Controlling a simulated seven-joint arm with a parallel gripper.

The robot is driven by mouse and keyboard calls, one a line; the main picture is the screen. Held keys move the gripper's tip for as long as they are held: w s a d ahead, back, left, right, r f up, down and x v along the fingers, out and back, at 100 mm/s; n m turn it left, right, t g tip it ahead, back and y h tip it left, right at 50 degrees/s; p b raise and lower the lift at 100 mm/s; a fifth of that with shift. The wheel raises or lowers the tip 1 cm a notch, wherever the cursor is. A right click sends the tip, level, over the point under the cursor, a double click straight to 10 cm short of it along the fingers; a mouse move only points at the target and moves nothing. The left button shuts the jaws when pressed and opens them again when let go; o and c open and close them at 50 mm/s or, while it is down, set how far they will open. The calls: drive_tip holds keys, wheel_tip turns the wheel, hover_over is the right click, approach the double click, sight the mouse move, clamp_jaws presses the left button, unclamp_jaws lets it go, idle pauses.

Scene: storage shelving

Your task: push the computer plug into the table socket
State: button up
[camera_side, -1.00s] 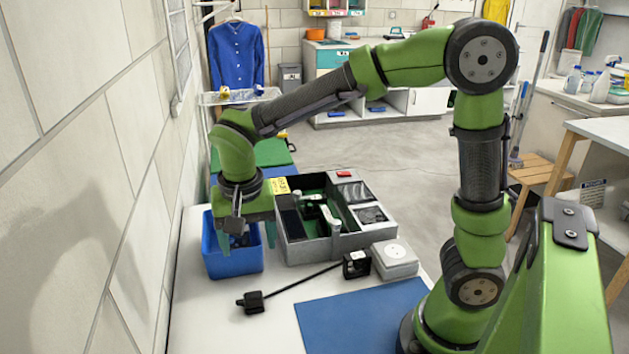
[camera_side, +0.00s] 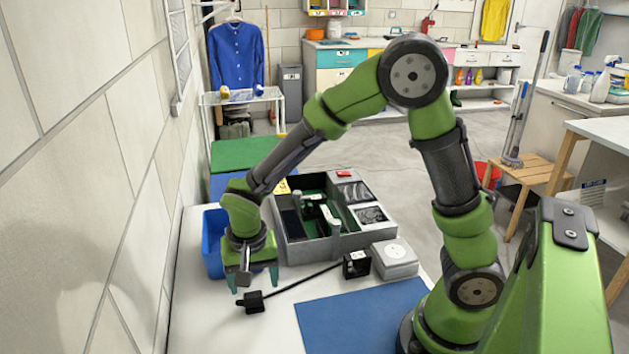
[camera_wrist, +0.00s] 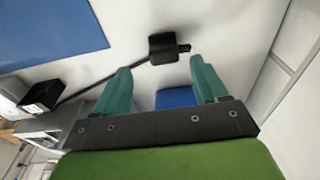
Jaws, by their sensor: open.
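The black plug (camera_side: 253,302) lies on the white table, with a black cable running right to a small black box (camera_side: 356,264). In the wrist view the plug (camera_wrist: 163,46) shows just beyond my fingertips, its prong end pointing right. The white table socket (camera_side: 395,258), a block with a round face on top, sits right of the black box. My gripper (camera_side: 253,281) is open and empty, pointing down, just behind and above the plug in the side view. Its teal fingers (camera_wrist: 160,65) are spread wide in the wrist view.
A blue bin (camera_side: 212,246) stands behind my gripper, partly hidden by it. A grey divided case (camera_side: 300,252) stands close by on the right. A blue mat (camera_side: 360,322) lies flat at the front right. The wall runs along the left.

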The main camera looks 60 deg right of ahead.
sight(253, 294)
drive_tip(key=f, duration=0.5)
drive_tip(key=shift+w, duration=0.4)
drive_tip(key=c, duration=1)
wheel_tip(253, 294, up, 10)
